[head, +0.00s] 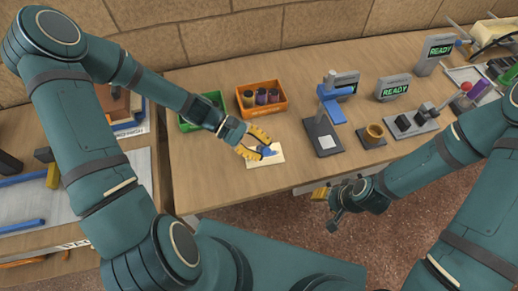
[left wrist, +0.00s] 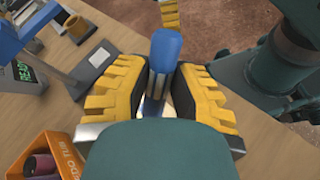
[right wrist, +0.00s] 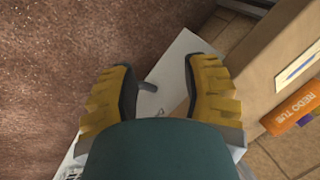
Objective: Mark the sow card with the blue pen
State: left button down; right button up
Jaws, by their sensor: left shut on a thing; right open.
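My left gripper (head: 262,146) is shut on the blue pen (left wrist: 165,58), whose blue end sticks up between the yellow fingers in the left wrist view. In the head view the pen (head: 266,151) is over a cream card (head: 252,161) lying near the table's front edge. A blue patch shows by the pen, but I cannot tell whether it is a mark on the card. The pen's tip and any contact are hidden. My right gripper (head: 336,205) is open and empty beyond the front edge, its fingers wide apart in the right wrist view (right wrist: 165,90).
A green bin (head: 186,126) and an orange bin (head: 282,107) with dark cylinders stand behind the card. A grey stand with a blue arm (head: 334,89) is right of it. READY displays (head: 393,88) stand farther right. Bare table (head: 215,180) lies left of the card.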

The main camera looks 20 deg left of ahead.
pick_arm(q)
notch_tip(320, 180, up, 2)
jog(key=shift+a+p, duration=0.1)
jog(key=shift+p, duration=0.5)
jog(key=shift+r+p, duration=0.95)
jog(key=shift+r, duration=0.25)
